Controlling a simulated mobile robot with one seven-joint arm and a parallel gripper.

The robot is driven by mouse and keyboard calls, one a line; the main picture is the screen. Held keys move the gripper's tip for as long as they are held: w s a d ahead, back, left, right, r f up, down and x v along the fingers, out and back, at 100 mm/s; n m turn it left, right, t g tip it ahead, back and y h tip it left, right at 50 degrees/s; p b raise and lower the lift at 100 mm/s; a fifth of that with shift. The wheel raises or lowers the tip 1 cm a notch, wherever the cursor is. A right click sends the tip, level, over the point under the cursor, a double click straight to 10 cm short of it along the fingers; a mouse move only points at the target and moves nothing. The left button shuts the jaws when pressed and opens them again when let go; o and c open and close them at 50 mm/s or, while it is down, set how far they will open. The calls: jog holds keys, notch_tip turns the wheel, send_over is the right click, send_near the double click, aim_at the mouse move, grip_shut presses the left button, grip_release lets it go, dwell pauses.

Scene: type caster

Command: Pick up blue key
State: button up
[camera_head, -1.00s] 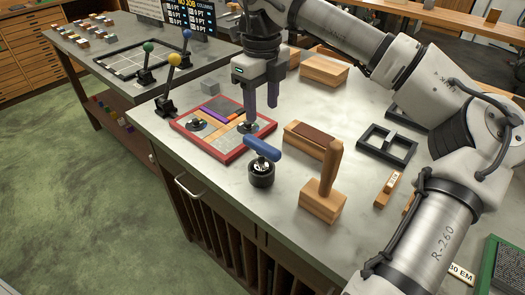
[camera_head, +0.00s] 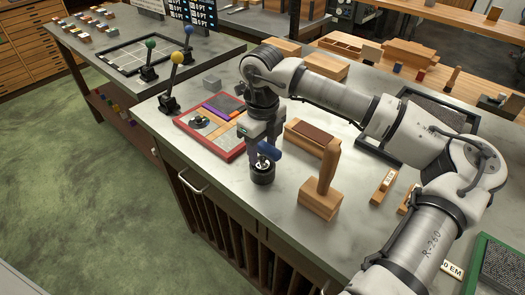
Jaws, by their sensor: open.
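The blue key (camera_head: 268,153) has a blue bar handle. It stands in a small round black holder (camera_head: 262,175) near the front edge of the grey worktop. My gripper (camera_head: 265,146) points down right over the key, with its fingers at the handle. The jaws are open. The gripper hides part of the handle, and I cannot tell whether a finger touches it.
A red-framed tray (camera_head: 215,153) with coloured blocks lies left of my gripper. A wooden block with an upright handle (camera_head: 322,200) stands close on the right, with a long wooden block (camera_head: 309,140) behind it. Lever stands (camera_head: 168,102) are at the left.

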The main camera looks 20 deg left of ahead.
grip_shut()
jog(key=shift+r, duration=0.2)
notch_tip(320, 180, up, 20)
jog(key=b, duration=0.3)
jog(key=shift+f, duration=0.15)
